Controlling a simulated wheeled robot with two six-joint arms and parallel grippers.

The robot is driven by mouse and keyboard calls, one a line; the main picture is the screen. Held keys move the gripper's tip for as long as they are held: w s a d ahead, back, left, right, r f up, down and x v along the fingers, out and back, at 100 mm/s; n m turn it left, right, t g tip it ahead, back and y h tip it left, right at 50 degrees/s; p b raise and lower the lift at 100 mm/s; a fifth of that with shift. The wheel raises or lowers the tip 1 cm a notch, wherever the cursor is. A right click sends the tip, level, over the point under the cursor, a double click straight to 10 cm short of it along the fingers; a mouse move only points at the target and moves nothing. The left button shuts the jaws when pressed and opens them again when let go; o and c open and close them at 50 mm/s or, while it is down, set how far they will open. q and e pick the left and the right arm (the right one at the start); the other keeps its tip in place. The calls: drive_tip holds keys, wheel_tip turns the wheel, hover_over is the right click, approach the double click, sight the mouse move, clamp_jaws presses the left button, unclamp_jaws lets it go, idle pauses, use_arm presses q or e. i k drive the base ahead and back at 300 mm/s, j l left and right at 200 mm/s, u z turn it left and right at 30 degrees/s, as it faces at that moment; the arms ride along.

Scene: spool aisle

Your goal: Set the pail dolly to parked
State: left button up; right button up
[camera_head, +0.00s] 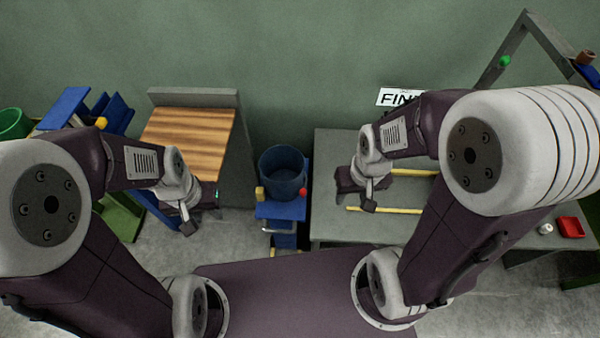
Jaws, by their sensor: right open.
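A dark blue pail (284,176) stands upright at the centre, at the back of a blue stepped frame (281,210) that I take to be the pail dolly. A pale handle-like bar crosses the frame's front, and small yellow and red parts sit beside the pail. The frame's lower part is partly hidden by my body. My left gripper (188,219) hangs left of the dolly, apart from it; its jaws are too small to read. My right gripper (368,199) is open over the grey table, right of the dolly and apart from it.
The grey table (330,222) with yellow rails (385,210) stands right of the dolly. A wooden slatted panel (188,137) stands to its left. A red tray (570,227) and a white cup lie at far right. Bare floor (235,235) shows left of the dolly.

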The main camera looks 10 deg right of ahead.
sight(284, 219)
drive_tip(key=k+l+u, duration=0.1)
drive_tip(key=k, duration=0.55)
drive_tip(key=u, duration=0.65)
drive_tip(key=i+l, duration=0.05)
